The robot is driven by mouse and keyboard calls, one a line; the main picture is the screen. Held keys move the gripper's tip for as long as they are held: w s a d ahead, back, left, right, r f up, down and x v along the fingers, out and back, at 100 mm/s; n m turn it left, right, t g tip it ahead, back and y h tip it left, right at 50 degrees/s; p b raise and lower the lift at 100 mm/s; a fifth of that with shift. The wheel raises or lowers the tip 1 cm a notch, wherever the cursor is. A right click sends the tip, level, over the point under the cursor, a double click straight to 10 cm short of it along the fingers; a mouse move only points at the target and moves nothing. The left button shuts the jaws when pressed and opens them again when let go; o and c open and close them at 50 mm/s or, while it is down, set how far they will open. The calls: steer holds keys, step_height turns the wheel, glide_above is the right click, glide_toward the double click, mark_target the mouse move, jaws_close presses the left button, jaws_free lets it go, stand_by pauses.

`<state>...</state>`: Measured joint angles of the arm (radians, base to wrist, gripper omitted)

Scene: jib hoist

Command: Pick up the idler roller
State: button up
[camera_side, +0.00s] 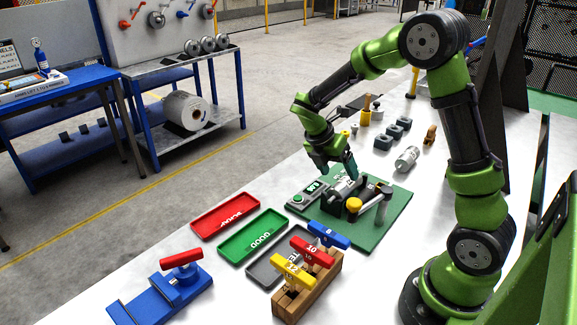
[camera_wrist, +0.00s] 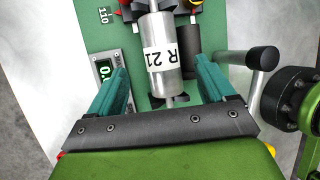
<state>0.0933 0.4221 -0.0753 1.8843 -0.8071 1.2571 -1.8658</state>
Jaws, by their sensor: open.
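A silver idler roller (camera_wrist: 160,70) with a white "R 21" label lies in the wrist view, its shaft end towards me. In the side view this roller (camera_side: 343,190) sits in a dark fixture on the green board (camera_side: 381,226), partly hidden by my gripper. My gripper (camera_side: 338,172) is just above it, pointing down. In the wrist view the teal fingers of my gripper (camera_wrist: 164,78) are apart, one on each side of the roller's near end, with gaps visible. A second silver roller (camera_side: 407,159) with a label lies on the bench behind the board.
A grey box with a display (camera_side: 307,194) and a lever post (camera_side: 382,207) flank the fixture. Red (camera_side: 203,224), green (camera_side: 236,246) and grey trays lie in front. A wooden block (camera_side: 300,297) holds T-handled tools. A blue vise (camera_side: 160,300) stands front left.

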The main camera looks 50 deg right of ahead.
mark_target(342, 180)
steer(key=shift+a+x, duration=0.1)
steer(key=shift+x, duration=1.2)
steer(key=shift+a+x, duration=0.15)
steer(key=shift+x, duration=1.1)
steer(key=shift+s+f, duration=0.1)
steer(key=shift+f, duration=0.05)
jaws_close()
step_height(342, 180, up, 10)
steer(key=shift+r, duration=0.15)
